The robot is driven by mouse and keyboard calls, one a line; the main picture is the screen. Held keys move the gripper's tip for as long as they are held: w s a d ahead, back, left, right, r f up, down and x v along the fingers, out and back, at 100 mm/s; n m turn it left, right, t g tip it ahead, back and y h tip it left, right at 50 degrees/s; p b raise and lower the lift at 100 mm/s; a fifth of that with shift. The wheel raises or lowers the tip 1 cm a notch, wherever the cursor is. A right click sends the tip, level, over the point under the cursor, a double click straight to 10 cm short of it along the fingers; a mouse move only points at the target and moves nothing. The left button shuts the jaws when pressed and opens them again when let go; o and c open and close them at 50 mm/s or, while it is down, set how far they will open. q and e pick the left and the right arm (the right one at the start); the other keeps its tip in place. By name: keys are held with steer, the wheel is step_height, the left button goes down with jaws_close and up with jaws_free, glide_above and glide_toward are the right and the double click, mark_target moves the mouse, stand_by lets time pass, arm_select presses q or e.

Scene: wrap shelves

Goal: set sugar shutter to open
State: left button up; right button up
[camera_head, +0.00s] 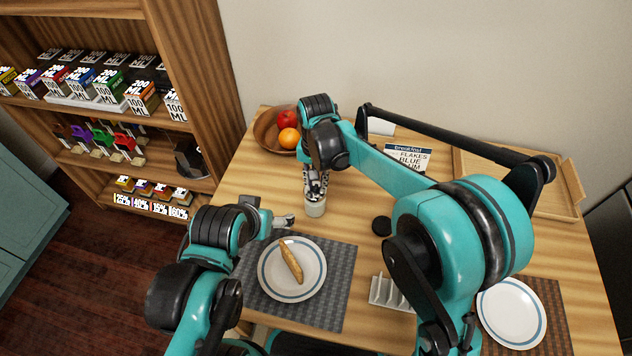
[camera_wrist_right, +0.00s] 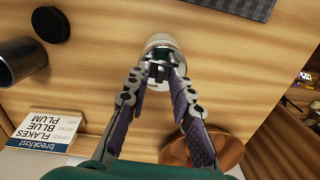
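The sugar dispenser is a small pale jar (camera_head: 315,208) with a metal top. It stands upright on the wooden table, beyond the plate with bread. In the right wrist view the jar (camera_wrist_right: 159,40) shows from above, with a small dark piece on its metal top. My right gripper (camera_head: 316,188) is right over the jar. Its fingertips (camera_wrist_right: 161,70) are on either side of the dark piece, with little gap. I cannot tell whether they touch it or how far the shutter is moved. My left gripper (camera_head: 284,219) is left of the jar, over the table; its finger opening is unclear.
A fruit bowl (camera_head: 265,131) stands behind the jar. A plate (camera_head: 267,284) with bread lies on a grey mat in front. A dark round lid (camera_head: 381,226), a white rack (camera_head: 380,291) and a breakfast box (camera_head: 415,153) are to the right. A shelf (camera_head: 205,75) stands left.

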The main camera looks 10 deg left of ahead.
jaws_close()
steer(key=shift+w+a+p, duration=0.15)
steer(key=shift+a+p, duration=0.2)
steer(key=shift+a, duration=0.8)
steer(key=shift+o, duration=2.1)
jaws_free()
steer(key=shift+r, duration=0.15)
step_height(320, 180, up, 12)
